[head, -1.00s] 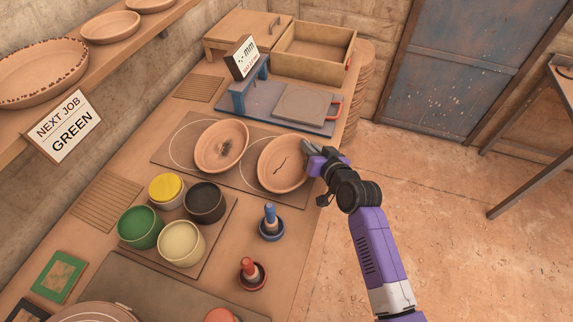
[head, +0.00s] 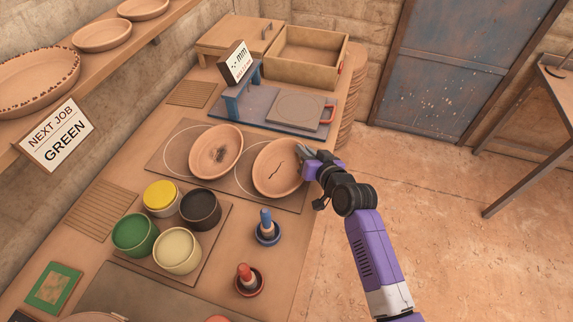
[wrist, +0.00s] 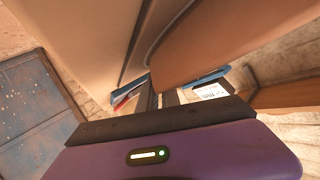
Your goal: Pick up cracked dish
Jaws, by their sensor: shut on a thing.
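The cracked dish (head: 277,170) is a round terracotta dish with a dark crack line across its inside. It sits on the right half of a dark mat in the head view and looks slightly tilted. My gripper (head: 307,158) is shut on its right rim. In the wrist view, the dish (wrist: 215,35) fills the upper right, with its rim between the fingers of my gripper (wrist: 158,100). Whether the dish is clear of the mat is hard to tell.
A second dish (head: 216,150) with a dark mark lies just left. Glaze pots (head: 178,249), a blue-handled tool (head: 266,228) and a red-handled tool (head: 246,278) stand nearer. A blue press (head: 284,108) and an open wooden box (head: 308,55) are behind. Open floor lies right.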

